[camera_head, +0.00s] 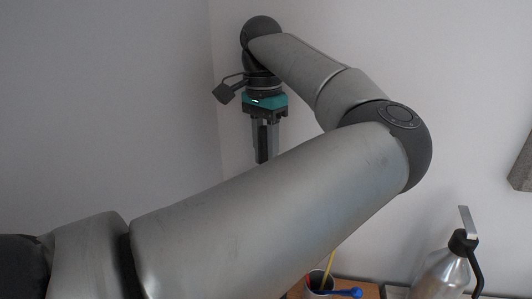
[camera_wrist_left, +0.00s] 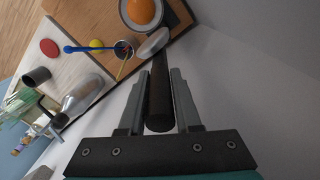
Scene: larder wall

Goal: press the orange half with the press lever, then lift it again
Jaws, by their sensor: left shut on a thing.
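My left gripper (camera_head: 264,158) points downward near the wall corner in the head view. In the left wrist view the fingers of my left gripper (camera_wrist_left: 171,75) are closed around a dark round bar, the press lever (camera_wrist_left: 160,92). The lever runs away from the gripper towards the counter. The orange half (camera_wrist_left: 142,10) lies in a round pale-rimmed dish (camera_wrist_left: 126,20) at the top edge of the wrist view, partly cut off. In the head view my left arm hides the press and the orange half. My right gripper is not in view.
A cup with a blue spoon and yellow stick (camera_head: 318,281) stands on the counter. A metal bottle (camera_head: 443,275) with a black handle stands at lower right. In the wrist view a red disc (camera_wrist_left: 49,47), a yellow ball (camera_wrist_left: 96,44) and a dark cylinder (camera_wrist_left: 37,76) are on the counter.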

